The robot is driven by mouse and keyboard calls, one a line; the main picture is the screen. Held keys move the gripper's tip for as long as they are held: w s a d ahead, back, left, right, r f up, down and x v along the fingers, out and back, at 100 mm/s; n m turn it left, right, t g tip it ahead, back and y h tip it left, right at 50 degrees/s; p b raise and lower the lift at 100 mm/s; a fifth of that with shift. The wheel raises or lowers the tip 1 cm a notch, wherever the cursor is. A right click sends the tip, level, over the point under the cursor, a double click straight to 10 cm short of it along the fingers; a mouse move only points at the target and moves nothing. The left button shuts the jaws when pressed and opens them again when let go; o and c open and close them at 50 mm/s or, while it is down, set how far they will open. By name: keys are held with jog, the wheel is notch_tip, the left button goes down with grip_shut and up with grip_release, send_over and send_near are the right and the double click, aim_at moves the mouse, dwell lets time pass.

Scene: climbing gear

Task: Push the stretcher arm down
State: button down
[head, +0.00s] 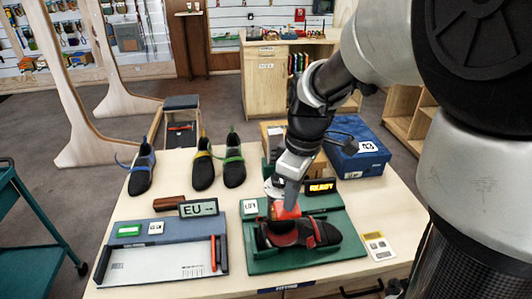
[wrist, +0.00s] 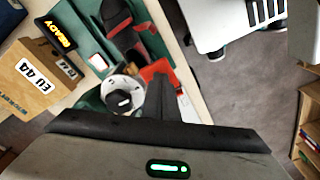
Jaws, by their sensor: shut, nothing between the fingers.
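The stretcher's green base (head: 341,255) sits at the right front of the table, with a red and black climbing shoe (head: 318,233) on it. The red-orange stretcher arm (head: 284,211) stands just behind the shoe; it also shows in the wrist view (wrist: 157,71). My gripper (head: 289,198) is shut and empty, pointing down at the red arm. In the wrist view my closed fingers (wrist: 176,84) are right beside the red arm; I cannot tell whether they touch it. A white round part with a dark knob (wrist: 124,98) is next to it.
A lit READY display (head: 321,187) stands behind the base. A blue box (head: 357,158) and a cardboard box (wrist: 36,80) are at the back right. A measuring board (head: 150,266), an EU sign (head: 198,208) and several shoes are to the left.

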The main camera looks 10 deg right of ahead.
notch_tip(320, 180, down, 7)
jog(key=s+d+b, duration=0.2)
jog(key=b, duration=0.2)
jog(key=shift+d+f+b, duration=0.15)
jog(key=shift+d+b, duration=0.05)
jog(key=shift+b, duration=0.1)
dwell(0.3)
notch_tip(320, 180, up, 17)
jog(key=d+p, duration=0.1)
jog(key=p, duration=0.1)
jog(key=shift+s+d+r+p, duration=0.2)
jog(key=shift+s+p, duration=0.15)
jog(key=shift+s, duration=0.1)
